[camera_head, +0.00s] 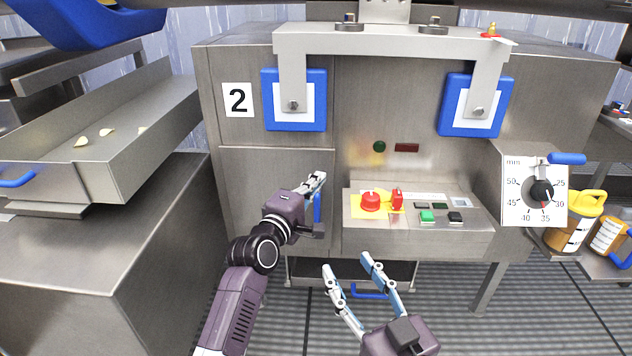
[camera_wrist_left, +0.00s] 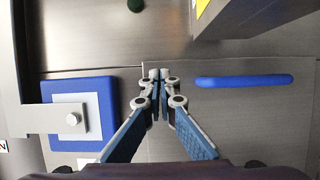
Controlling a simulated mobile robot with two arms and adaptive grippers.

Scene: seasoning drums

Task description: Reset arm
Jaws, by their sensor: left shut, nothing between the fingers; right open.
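My left gripper (camera_head: 317,183) is in front of the steel machine's lower door, left of the control panel, at the end of my purple arm. In the left wrist view its fingertips (camera_wrist_left: 160,76) meet, with nothing between them. A blue bar handle (camera_wrist_left: 245,81) shows to the right of the fingertips there; in the head view this handle (camera_head: 317,208) is partly hidden by the gripper. My right gripper (camera_head: 348,263) is lower in the head view, below the control panel, with its fingers spread and nothing between them.
The control panel (camera_head: 418,200) juts out with a red emergency button (camera_head: 370,201) and a green button (camera_head: 427,217). A dial plate (camera_head: 534,190) is at the right. A steel tray (camera_head: 150,150) with chips stands left. Yellow-lidded containers (camera_head: 567,235) stand far right.

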